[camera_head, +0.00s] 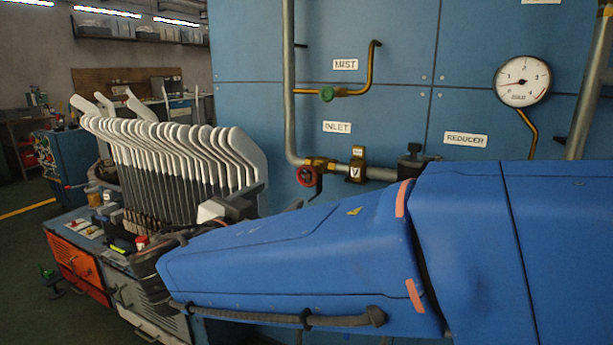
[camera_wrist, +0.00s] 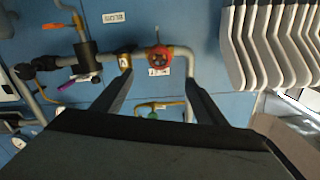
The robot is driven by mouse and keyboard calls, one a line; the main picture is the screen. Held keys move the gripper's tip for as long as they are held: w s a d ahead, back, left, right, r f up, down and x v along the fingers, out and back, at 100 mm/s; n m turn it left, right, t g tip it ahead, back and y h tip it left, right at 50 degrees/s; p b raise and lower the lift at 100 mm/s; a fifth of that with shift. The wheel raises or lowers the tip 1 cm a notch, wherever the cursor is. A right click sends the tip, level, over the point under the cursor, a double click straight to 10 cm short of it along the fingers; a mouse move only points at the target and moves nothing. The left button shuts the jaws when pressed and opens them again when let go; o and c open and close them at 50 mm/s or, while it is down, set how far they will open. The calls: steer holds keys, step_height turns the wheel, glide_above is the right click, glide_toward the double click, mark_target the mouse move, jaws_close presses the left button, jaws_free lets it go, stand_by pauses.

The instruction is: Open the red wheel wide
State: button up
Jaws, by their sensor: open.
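The red wheel (camera_head: 306,176) is a small round handwheel at the lower bend of a grey pipe, below and left of the INLET label. In the wrist view the red wheel (camera_wrist: 159,58) faces me, beyond the fingertips and roughly between their lines. My gripper (camera_wrist: 158,78) is open and empty, its two dark fingers spread apart and pointing toward the wheel. A gap seems to stay between fingers and wheel. In the head view my blue arm covers the lower right, and the fingers are hard to make out.
A row of white sock boards (camera_head: 175,150) stands left of the pipe. A green wheel (camera_head: 327,94) sits on a brass pipe under the MIST label. A brass valve body (camera_head: 356,165) is right of the red wheel. A gauge (camera_head: 522,81) hangs upper right on the blue panel.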

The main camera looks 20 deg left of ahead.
mark_target(306, 176)
steer(key=w, duration=0.5)
steer(key=w+d, duration=0.1)
steer(key=w, duration=1)
steer(key=shift+d, duration=0.15)
steer(key=c, duration=1)
